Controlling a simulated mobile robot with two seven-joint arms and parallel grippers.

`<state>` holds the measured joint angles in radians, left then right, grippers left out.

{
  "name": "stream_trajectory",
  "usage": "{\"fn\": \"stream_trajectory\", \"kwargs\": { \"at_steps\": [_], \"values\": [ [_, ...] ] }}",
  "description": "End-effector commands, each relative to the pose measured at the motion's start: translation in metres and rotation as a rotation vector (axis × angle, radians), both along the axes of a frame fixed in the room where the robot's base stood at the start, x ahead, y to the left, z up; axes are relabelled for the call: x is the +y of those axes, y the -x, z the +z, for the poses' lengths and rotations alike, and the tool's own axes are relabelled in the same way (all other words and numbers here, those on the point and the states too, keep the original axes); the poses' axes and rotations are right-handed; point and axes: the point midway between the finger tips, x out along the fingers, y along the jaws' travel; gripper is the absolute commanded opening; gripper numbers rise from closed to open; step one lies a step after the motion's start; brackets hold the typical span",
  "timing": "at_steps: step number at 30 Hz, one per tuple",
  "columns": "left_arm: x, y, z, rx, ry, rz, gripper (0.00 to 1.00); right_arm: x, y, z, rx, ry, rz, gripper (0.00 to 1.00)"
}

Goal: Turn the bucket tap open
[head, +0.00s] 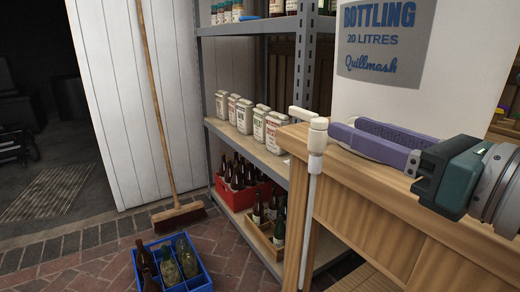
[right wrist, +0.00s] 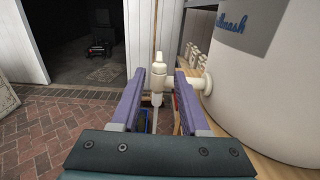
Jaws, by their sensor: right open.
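The white bucket (head: 385,75) with blue "BOTTLING 20 LITRES" lettering stands on a wooden bench at the upper right; it also shows in the right wrist view (right wrist: 265,90). Its white tap (head: 318,140) sticks out past the bench edge, with a long pale tube (head: 308,215) hanging below. A short white lever (head: 300,113) points left from the tap's top. My right gripper (head: 341,127) comes in from the right, purple fingers open and empty. In the right wrist view the tap (right wrist: 158,82) lies between the fingers, with gaps showing at both sides. My left gripper is out of view.
The wooden bench (head: 400,205) lies below my right gripper. A metal shelf (head: 245,145) behind holds white tins and a red crate (head: 232,192) of bottles. A blue crate (head: 197,283) with bottles and a broom (head: 178,217) are on the brick floor.

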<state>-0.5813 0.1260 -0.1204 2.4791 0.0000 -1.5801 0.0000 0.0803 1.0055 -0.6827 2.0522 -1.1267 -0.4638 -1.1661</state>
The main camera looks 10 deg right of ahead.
Motion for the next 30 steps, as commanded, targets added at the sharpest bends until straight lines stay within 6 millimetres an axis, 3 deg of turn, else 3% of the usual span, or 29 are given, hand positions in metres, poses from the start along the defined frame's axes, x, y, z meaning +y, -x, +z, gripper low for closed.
{"fn": "stream_trajectory", "kwargs": {
  "at_steps": [5, 21, 30],
  "values": [
    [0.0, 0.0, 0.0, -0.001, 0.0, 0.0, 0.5, 0.003, -0.01, -0.002, -0.008, 0.019, 0.005, 0.45],
    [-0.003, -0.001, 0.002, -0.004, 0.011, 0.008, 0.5, 0.032, -0.087, -0.003, -0.006, 0.017, 0.005, 0.45],
    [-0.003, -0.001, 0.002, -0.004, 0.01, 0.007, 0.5, 0.034, -0.093, -0.003, -0.003, 0.017, 0.006, 0.45]
  ]
}}
